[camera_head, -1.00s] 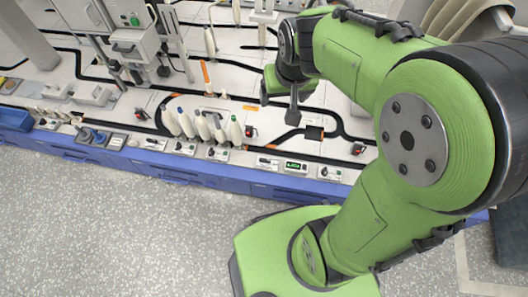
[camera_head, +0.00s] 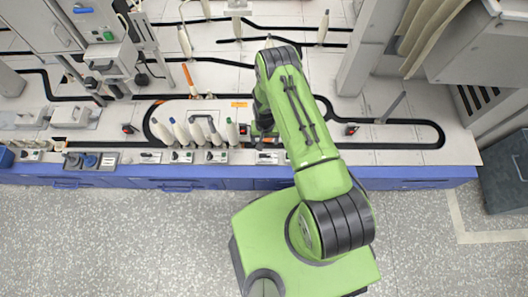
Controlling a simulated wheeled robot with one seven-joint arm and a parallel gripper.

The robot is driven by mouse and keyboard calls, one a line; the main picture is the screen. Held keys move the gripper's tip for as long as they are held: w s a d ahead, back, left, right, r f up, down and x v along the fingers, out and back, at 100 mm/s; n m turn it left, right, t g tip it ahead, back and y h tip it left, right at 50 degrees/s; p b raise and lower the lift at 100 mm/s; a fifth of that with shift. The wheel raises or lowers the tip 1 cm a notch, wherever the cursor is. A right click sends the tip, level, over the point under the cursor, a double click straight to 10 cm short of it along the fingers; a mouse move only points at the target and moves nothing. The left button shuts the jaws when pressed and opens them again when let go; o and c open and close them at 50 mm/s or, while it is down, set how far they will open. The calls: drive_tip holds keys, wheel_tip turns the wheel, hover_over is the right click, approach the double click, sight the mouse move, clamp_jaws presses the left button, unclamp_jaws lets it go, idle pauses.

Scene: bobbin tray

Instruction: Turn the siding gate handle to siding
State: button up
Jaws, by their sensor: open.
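My gripper (camera_head: 264,132) is low over the front part of the bench, just right of a row of white bobbins (camera_head: 198,132). My own arm covers most of it, so its fingertips are barely visible. An orange-and-white bar (camera_head: 189,80) stands by the track left of my arm, and a thin grey bar (camera_head: 393,107) stands by the track on the right. I cannot tell which part is the siding gate handle; it may be hidden behind my arm. I see no contact between my gripper and a handle.
Black track loops run over the white bench top (camera_head: 455,150). A grey post (camera_head: 368,50) stands right of my arm and a grey machine (camera_head: 100,25) at the back left. Small red-and-black devices (camera_head: 350,129) sit beside the track. Grey floor lies in front.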

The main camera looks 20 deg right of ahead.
sight(265, 155)
wheel_tip(265, 155, down, 14)
drive_tip(key=b, duration=0.5)
drive_tip(key=shift+c, duration=0.2)
drive_tip(key=c, duration=1)
drive_tip(key=n, duration=0.5)
drive_tip(key=shift+w+n, duration=0.1)
drive_tip(key=shift+n, duration=0.3)
drive_tip(key=n, duration=0.6)
drive_tip(key=shift+w+a, duration=0.1)
